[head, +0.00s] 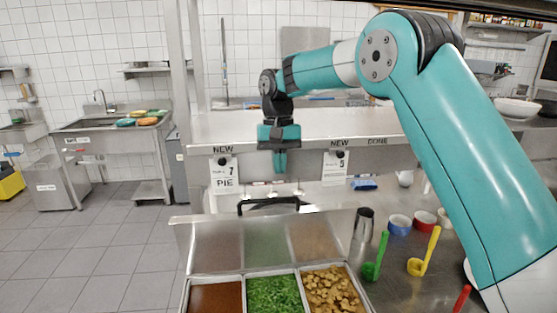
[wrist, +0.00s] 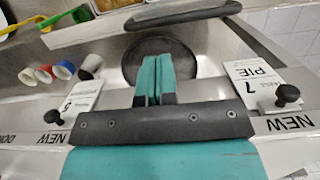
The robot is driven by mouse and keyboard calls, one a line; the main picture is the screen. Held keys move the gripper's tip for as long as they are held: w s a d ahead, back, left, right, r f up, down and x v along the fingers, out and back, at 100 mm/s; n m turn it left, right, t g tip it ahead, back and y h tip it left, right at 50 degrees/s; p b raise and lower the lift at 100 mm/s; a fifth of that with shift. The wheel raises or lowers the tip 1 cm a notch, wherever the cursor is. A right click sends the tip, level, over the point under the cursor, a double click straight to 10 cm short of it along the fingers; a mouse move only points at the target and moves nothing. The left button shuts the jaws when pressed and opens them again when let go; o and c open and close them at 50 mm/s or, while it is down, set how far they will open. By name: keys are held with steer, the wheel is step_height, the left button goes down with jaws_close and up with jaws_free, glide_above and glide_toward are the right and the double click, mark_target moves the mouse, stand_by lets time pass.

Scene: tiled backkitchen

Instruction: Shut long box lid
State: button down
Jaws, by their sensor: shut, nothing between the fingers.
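The long box (head: 183,297) is at the bottom of the head view, with brown, green and tan food in its compartments. Its shiny metal lid (head: 266,245) stands open, tilted up at the back of the box and reflecting the food. A black bar handle (head: 273,204) runs along the lid's top edge; it also shows at the top of the wrist view (wrist: 183,14). My gripper (head: 280,171) points down above and behind the handle, apart from it. Its teal fingers (wrist: 152,72) are together and empty.
A steel shelf (head: 225,127) with paper tags is close behind my gripper. Right of the lid stand a metal cup (head: 363,225), small bowls (head: 400,224), a green ladle (head: 375,260) and a yellow ladle (head: 424,255). A dark round pan (wrist: 135,66) lies below my fingers.

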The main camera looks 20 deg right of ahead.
steer(key=shift+s+a+f+p, duration=0.15)
steer(key=shift+f+p, duration=0.1)
steer(key=shift+f, duration=0.6)
steer(key=shift+s+d+f+p, duration=0.15)
steer(key=shift+f+p, duration=0.1)
steer(key=shift+f, duration=0.65)
steer(key=shift+s+a+f+p, duration=0.15)
steer(key=shift+f+p, duration=0.1)
steer(key=shift+f, duration=0.6)
